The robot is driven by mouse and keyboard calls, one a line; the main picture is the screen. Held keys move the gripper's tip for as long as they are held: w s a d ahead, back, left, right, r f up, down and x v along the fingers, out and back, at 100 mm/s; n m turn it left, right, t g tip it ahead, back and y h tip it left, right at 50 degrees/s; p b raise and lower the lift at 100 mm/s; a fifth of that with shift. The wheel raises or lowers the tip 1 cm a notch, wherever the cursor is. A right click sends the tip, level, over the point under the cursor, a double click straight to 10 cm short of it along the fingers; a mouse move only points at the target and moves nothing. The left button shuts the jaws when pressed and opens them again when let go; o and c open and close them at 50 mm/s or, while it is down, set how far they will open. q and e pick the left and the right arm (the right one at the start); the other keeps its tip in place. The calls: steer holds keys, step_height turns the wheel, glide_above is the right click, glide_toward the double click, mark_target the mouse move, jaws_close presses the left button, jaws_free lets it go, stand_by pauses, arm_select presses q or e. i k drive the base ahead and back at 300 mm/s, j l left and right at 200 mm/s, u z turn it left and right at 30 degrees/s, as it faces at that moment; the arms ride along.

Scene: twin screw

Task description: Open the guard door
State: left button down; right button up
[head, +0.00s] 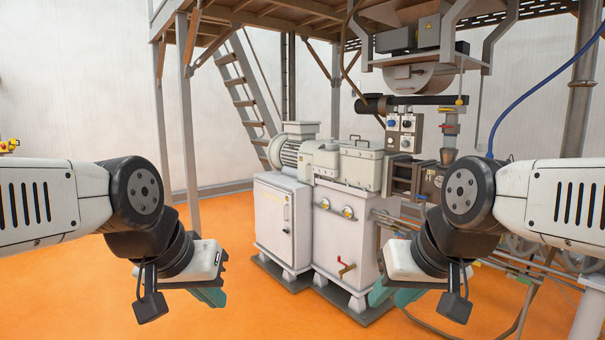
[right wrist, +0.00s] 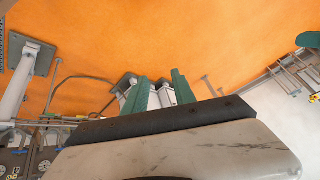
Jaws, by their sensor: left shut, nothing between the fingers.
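I cannot tell for certain which panel is the guard door. The machine's pale grey cabinet has a closed front door (head: 274,220) with a small dark handle on its right side. My left gripper (head: 212,297) is shut and empty, in front of the cabinet and to its left, pointing down. My right gripper (head: 393,297) hangs in front of the machine's right part, apart from it. In the right wrist view its two green fingers (right wrist: 160,92) stand apart with a gap between them, and I see nothing gripped.
A gearbox and motor (head: 291,150) sit on top of the cabinet. A red-handled valve (head: 346,267) sticks out of the front. A control box (head: 403,132) and pipes stand at the right. A steel frame with stairs (head: 245,95) rises behind. The orange floor (head: 110,290) is clear at left.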

mark_target(305, 161)
steer(key=i+u, duration=0.2)
steer(key=i, duration=2.95)
steer(key=i+u, duration=0.15)
steer(key=i, duration=0.65)
steer(key=i+l+u, duration=0.15)
steer(key=i, duration=0.6)
